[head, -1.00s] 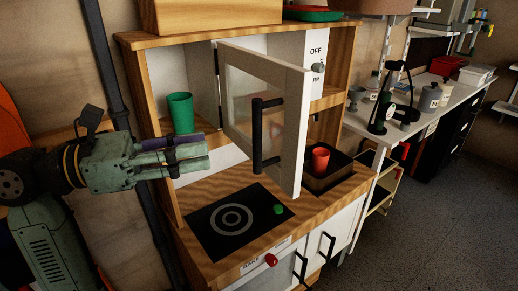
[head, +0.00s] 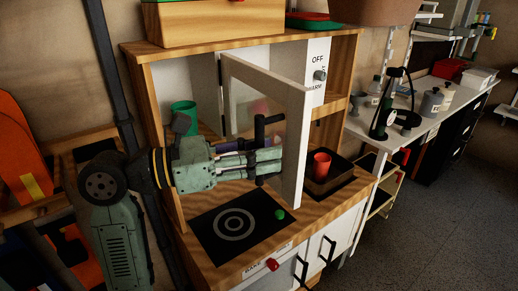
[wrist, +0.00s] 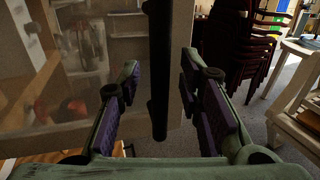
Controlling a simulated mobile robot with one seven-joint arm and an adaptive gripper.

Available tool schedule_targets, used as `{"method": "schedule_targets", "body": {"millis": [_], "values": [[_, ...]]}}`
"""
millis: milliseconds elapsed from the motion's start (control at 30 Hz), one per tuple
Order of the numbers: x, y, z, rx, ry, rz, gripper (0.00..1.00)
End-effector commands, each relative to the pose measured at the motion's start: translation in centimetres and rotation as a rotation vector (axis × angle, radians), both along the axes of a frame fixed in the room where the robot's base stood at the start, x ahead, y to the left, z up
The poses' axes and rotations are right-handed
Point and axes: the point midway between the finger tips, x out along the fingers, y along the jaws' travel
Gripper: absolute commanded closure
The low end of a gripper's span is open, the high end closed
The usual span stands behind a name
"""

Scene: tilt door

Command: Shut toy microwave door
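The toy microwave door (head: 296,150) is white-framed with a clear pane. It stands swung open, out from the left side of the toy kitchen's upper opening. Its black vertical handle (head: 259,133) faces my gripper (head: 266,161), which covers the handle's lower part in the head view. In the wrist view, my gripper (wrist: 160,75) is open, with its purple-padded fingers on either side of the handle (wrist: 159,45). Gaps show between the handle and both fingers.
A red cup (head: 321,164) sits in the dark sink at right. A black stove plate (head: 222,242) lies on the counter below my gripper. A wooden upright (head: 157,120) is close to my arm.

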Motion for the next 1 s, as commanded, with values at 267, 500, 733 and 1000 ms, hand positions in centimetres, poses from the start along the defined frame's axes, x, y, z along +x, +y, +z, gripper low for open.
{"method": "schedule_targets", "body": {"millis": [267,500,733,1000], "values": [[-0.01,0.03,0.0,0.0,0.0,0.0,0.8],[-0.01,0.04,0.01,0.0,0.0,0.0,0.96],[-0.01,0.04,0.01,0.0,0.0,0.0,1.0],[-0.01,0.05,0.02,-0.001,0.0,0.0,1.0]]}}
